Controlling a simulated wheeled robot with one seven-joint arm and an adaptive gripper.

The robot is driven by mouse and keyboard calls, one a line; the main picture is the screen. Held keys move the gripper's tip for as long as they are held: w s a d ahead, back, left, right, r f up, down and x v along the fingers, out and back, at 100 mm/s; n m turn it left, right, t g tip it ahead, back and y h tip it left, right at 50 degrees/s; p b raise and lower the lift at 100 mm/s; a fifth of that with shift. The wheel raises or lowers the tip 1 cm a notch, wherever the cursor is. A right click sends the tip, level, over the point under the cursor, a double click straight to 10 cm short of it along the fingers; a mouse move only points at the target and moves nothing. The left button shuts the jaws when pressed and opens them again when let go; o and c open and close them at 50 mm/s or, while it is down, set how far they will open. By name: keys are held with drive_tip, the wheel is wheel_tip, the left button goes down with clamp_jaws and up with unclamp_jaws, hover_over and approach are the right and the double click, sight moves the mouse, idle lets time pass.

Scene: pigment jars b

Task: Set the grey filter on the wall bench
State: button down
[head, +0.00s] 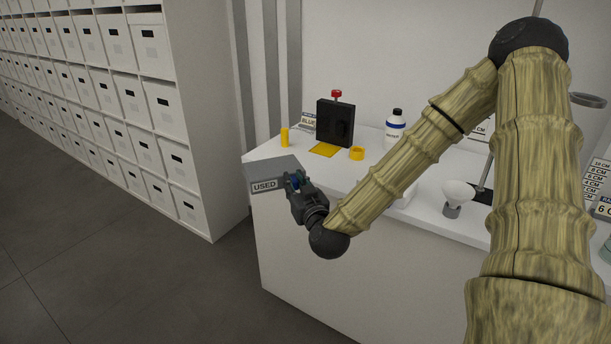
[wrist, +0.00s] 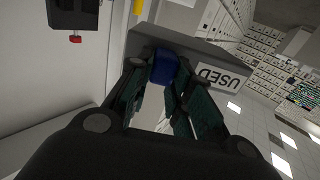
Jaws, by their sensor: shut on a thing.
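My gripper (head: 296,184) is at the near left corner of the wall bench (head: 385,180), in front of its edge. In the wrist view, its fingers (wrist: 163,78) are shut on a blue block (wrist: 164,66), which looks like the grip of the grey filter. The filter (head: 270,169) is a flat grey box with a "USED" label. It also shows beyond the fingertips in the wrist view (wrist: 180,46). No support shows under it, and it seems held clear of the bench top. The exact contact between block and box is partly hidden by the fingers.
White box shelves (head: 120,90) stand left, across open floor.

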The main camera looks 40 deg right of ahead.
drive_tip(key=s+d+f+m+h+b, duration=0.1)
drive_tip(key=s+d+b, duration=0.2)
drive_tip(key=d+b, duration=0.15)
drive_tip(key=s+d+m+h+b, duration=0.1)
drive_tip(key=s+d+h+b, duration=0.15)
drive_tip(key=d, duration=0.35)
hover_over(322, 179)
drive_tip(key=shift+f+g+y+b, duration=0.35)
drive_tip(key=shift+f+g+y, duration=0.1)
drive_tip(key=shift+f, duration=0.3)
drive_tip(key=shift+w+d+f, duration=0.1)
drive_tip(key=shift+w+f, duration=0.05)
drive_tip(key=shift+f, duration=1.6)
drive_tip(key=c, duration=1.4)
unclamp_jaws()
drive_tip(key=shift+o, duration=0.5)
